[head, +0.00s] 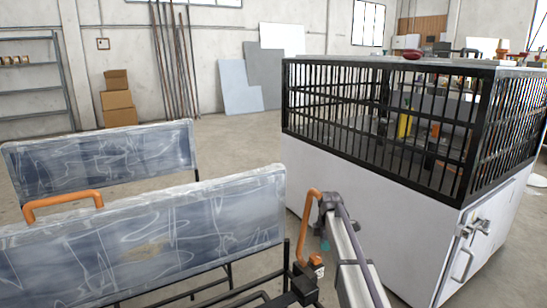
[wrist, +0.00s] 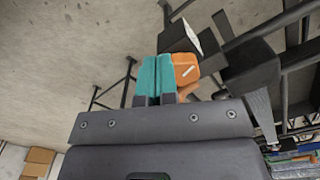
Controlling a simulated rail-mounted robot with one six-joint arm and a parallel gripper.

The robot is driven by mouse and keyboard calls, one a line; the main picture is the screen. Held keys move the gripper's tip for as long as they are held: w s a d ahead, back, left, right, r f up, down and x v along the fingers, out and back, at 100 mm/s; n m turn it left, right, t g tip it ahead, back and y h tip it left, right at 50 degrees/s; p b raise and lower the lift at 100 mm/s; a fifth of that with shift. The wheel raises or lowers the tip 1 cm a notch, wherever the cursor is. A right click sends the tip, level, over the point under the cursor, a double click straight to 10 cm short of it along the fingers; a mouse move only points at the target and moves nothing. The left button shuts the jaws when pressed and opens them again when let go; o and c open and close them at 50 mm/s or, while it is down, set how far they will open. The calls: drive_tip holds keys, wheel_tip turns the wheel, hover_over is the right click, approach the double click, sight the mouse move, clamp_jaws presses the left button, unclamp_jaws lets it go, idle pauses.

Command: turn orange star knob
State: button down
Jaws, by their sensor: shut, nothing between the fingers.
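The orange star knob (wrist: 186,72) shows in the wrist view just right of my gripper's teal fingertips, with a white line on its face. It sits beside a black block with a pale face. My gripper (wrist: 158,80) is shut and empty, its two teal fingers together. The knob is beside the fingers, not between them; I cannot tell if they touch. In the head view the knob (head: 319,270) is small, at the end of black bars low in the middle. A bit of my gripper's teal (head: 325,245) shows above it, mostly hidden by my arm.
Two scratched blue-grey panels (head: 150,235) on black frames stand at the left, with a bent orange bar (head: 62,203). A white cabinet with a black cage (head: 380,120) stands close on the right. Black bars (wrist: 270,35) crowd the wrist view's right side. Its left shows open floor.

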sight(315, 260)
drive_tip(key=r+p, duration=0.1)
drive_tip(key=r, duration=0.1)
drive_tip(key=r+p, duration=0.1)
drive_tip(key=shift+s+r, duration=0.2)
drive_tip(key=shift+r, duration=0.2)
drive_tip(key=s+f+b, duration=0.3)
drive_tip(key=f+b, duration=0.2)
drive_tip(key=b, duration=0.1)
drive_tip(key=shift+s+a+f, duration=0.2)
drive_tip(key=shift+s+f, duration=0.05)
drive_tip(key=shift+s, duration=0.15)
drive_tip(key=shift+s+f, duration=0.1)
idle(0.4)
drive_tip(key=shift+w, duration=0.2)
